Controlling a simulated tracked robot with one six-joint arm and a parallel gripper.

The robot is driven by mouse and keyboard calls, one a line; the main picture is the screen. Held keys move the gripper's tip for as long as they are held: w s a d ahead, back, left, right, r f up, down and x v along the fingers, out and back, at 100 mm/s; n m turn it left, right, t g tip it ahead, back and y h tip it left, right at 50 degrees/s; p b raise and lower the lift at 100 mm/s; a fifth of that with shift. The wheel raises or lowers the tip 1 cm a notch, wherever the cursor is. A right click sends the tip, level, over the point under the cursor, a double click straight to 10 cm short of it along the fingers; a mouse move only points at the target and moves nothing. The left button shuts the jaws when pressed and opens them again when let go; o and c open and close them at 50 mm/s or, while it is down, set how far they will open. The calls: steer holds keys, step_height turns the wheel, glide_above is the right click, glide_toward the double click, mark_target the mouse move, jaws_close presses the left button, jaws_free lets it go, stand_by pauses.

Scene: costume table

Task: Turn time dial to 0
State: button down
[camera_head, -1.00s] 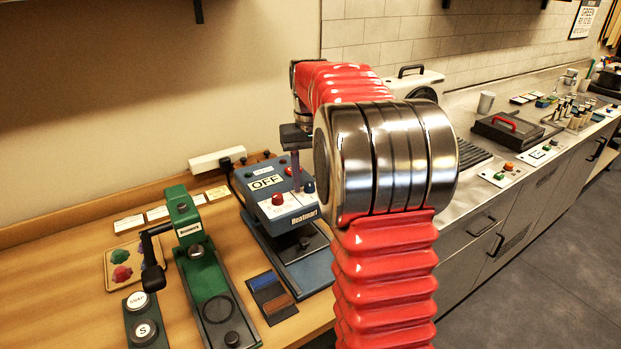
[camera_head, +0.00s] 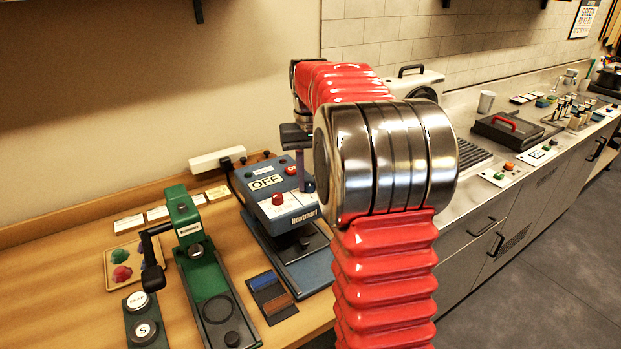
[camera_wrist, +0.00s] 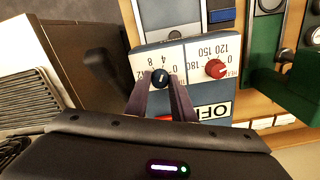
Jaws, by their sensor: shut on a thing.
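The blue heat press (camera_head: 262,186) stands on the wooden table with an OFF display on its sloped panel. Its dark blue time dial (camera_wrist: 160,77) sits on a white scale with upside-down numbers in the wrist view; it also shows at the panel's right in the head view (camera_head: 309,186). A small pale mark shows on the dial, but I cannot read its exact setting. My gripper (camera_wrist: 160,84) is shut on the time dial, one finger on each side. In the head view my gripper (camera_head: 304,186) comes down from above, partly hidden by my arm.
The red temperature dial (camera_wrist: 215,68) is close beside the time dial. A red button (camera_head: 291,171) is on the upper panel. A green press (camera_head: 200,270) with a black lever stands to the left. A steel counter with several items runs along the right.

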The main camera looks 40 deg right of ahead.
mark_target(309, 183)
steer(key=m, duration=0.9)
stand_by(0.3)
steer(key=shift+m, duration=0.4)
steer(key=c, duration=1.5)
jaws_free()
steer(key=shift+r, duration=0.1)
step_height(309, 183, up, 14)
steer(key=shift+f, duration=0.25)
